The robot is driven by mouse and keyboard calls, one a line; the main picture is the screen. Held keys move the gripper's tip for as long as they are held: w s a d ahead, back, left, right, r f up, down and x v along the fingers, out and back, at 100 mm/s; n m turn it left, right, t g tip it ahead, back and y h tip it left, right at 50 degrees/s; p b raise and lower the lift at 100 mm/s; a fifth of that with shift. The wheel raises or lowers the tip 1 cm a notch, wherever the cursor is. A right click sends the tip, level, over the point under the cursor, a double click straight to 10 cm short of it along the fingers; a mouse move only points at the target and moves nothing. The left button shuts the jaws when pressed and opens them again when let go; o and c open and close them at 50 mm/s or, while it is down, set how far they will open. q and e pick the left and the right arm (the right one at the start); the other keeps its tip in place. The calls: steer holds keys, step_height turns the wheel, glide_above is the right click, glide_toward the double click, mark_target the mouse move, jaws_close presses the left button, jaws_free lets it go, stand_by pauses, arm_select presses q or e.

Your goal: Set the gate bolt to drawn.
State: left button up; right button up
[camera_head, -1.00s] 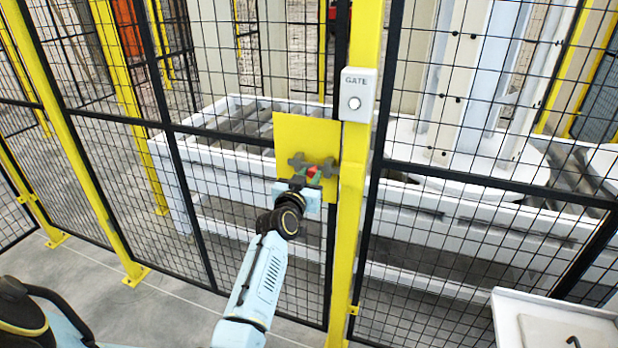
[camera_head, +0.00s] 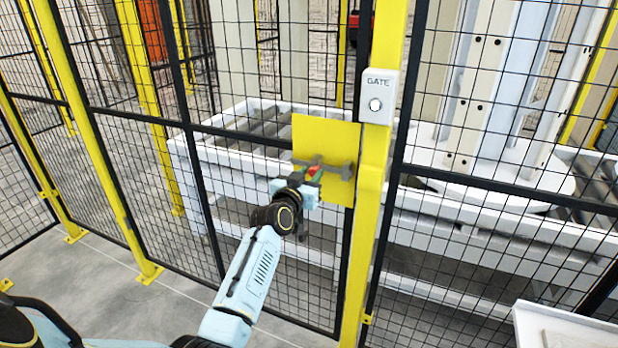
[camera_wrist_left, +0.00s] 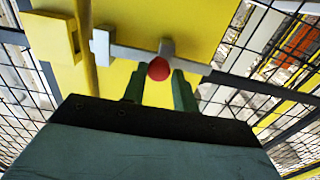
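The gate bolt is a grey bar (camera_wrist_left: 135,53) across a yellow plate (camera_head: 325,132) on the mesh gate, carried in grey brackets (camera_wrist_left: 102,42). A red knob (camera_wrist_left: 158,69) sits on the bar. My left gripper (camera_wrist_left: 158,88) has its green fingers close on both sides of the knob, apparently closed on it. In the left wrist view a yellow keeper (camera_wrist_left: 52,38) stands left of the bar, and no bar shows in the gap between bracket and keeper. In the head view the left gripper (camera_head: 312,178) partly hides the bolt. My right gripper is not in view.
A yellow post (camera_head: 372,190) with a white GATE button box (camera_head: 380,97) stands right of the plate. Mesh fence panels run on both sides. A white roller conveyor frame (camera_head: 480,215) lies behind the mesh. Grey floor (camera_head: 110,310) is clear at the left.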

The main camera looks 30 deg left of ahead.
arm_select(q)
steer(key=o, duration=0.4)
steer(key=shift+a, duration=0.2)
steer(key=shift+c, duration=0.2)
steer(key=shift+d, duration=0.1)
steer(key=shift+s, duration=0.2)
steer(key=s+d, duration=0.2)
steer(key=s, duration=1.1)
steer(key=shift+p, duration=0.4)
